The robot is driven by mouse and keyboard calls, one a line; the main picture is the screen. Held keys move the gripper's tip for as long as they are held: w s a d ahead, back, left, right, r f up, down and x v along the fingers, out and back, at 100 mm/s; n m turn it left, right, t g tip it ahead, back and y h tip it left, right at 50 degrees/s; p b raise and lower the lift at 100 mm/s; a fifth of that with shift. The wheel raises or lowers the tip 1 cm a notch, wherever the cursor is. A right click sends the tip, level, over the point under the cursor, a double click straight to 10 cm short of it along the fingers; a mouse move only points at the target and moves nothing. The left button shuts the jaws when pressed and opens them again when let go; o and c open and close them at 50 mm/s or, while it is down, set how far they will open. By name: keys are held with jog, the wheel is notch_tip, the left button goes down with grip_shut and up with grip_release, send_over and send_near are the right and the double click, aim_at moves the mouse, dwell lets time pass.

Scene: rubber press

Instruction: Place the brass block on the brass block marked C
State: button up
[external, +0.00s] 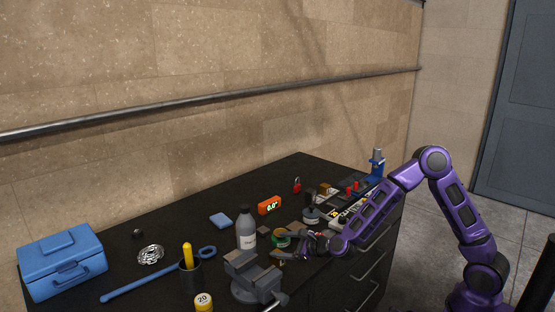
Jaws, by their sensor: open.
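My gripper (290,249) is open, low over the front part of the black bench top, beside the grey vise. A small brass-coloured piece (278,257) shows just at the fingertips; it is too small to tell whether the fingers touch it. A brass-brown block (326,188) lies farther back on the bench, right of the red padlock. No letter C can be read on either piece, so I cannot tell which one is marked. The gripper and forearm hide part of the bench near the front edge.
A grey vise (253,277) and a grey bottle (246,229) stand close left of my gripper. A green tape roll (281,238) lies just behind it. An orange display box (269,205) and a red padlock (297,185) are farther back. A blue toolbox (62,262) stands far left.

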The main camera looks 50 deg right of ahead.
aim_at(283, 261)
jog(key=s+f+m+t+h+b, duration=0.1)
jog(key=s+f+m+h, duration=0.15)
jog(key=s+m, duration=0.8)
jog(key=w+f+n, duration=0.1)
jog(key=w, duration=0.1)
jog(key=w+f+n, duration=0.1)
jog(key=w, duration=0.2)
jog(key=w+f+n, duration=0.1)
jog(key=w+f, duration=0.1)
jog(key=shift+w+d+n, duration=0.25)
jog(key=shift+d, duration=0.15)
jog(key=shift+a+r+x, duration=0.1)
jog(key=shift+r+x, duration=0.05)
jog(key=shift+x, duration=1.3)
jog(key=shift+a+r+x, duration=0.1)
jog(key=shift+r+x, duration=0.05)
jog(key=shift+x, duration=1.3)
grip_shut()
jog(key=shift+w+r, duration=0.1)
